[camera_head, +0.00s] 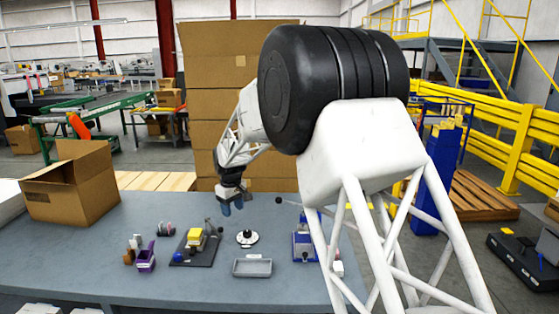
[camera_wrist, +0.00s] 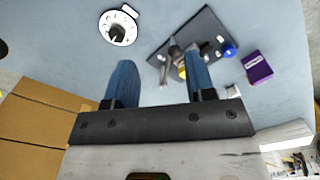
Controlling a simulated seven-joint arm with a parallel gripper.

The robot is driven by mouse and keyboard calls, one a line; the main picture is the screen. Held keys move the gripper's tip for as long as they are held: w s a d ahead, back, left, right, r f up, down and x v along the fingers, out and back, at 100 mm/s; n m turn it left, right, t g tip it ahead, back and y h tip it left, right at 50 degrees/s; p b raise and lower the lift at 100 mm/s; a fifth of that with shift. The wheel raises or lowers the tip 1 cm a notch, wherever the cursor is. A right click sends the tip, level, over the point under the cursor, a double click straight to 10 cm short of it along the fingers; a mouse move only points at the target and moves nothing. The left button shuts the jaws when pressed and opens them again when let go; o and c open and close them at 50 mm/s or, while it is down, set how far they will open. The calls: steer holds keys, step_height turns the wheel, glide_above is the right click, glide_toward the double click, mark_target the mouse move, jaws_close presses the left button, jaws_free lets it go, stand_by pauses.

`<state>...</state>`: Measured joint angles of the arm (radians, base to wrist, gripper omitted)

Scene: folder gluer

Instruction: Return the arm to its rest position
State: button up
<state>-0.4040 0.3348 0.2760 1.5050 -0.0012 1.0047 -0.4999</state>
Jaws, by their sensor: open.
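My gripper (camera_head: 231,205) hangs above the back part of the grey table (camera_head: 90,270) in the head view, fingers pointing down. In the wrist view its two blue fingers (camera_wrist: 162,85) are wide apart with nothing between them. My arm is bent and fills much of the right half of the head view. It hides part of the table's right side.
On the table are a black board with a yellow part (camera_head: 195,240), a white round base (camera_head: 247,239), a grey tray (camera_head: 252,268), a purple holder (camera_head: 146,259) and a blue fixture (camera_head: 304,247). An open carton (camera_head: 75,190) stands left. Tall stacked cardboard (camera_head: 215,110) rises behind.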

steer(key=s+d+r+m, duration=0.2)
steer(key=s+d+r, duration=0.3)
steer(key=s+d, duration=0.3)
steer(key=s+d+r+m+t, duration=0.1)
steer(key=s+d+r, duration=0.4)
steer(key=s+d, duration=0.25)
steer(key=s+d+r+m, duration=0.2)
steer(key=s+d+r, duration=0.3)
steer(key=s+d, duration=0.3)
steer(key=s+d+f+m, duration=0.1)
steer(key=s+d, duration=0.3)
steer(key=s, duration=0.6)
steer(key=s+d+f+m+t, duration=0.1)
steer(key=s+d, duration=0.3)
steer(key=s, duration=0.6)
steer(key=s+d+f+m, duration=0.2)
steer(key=s+d+m, duration=0.1)
steer(key=s, duration=0.7)
steer(key=shift+s+d+f+m, duration=0.2)
steer(key=shift+s+d+m, duration=0.1)
steer(key=shift+d, duration=0.5)
steer(key=shift+w, duration=0.1)
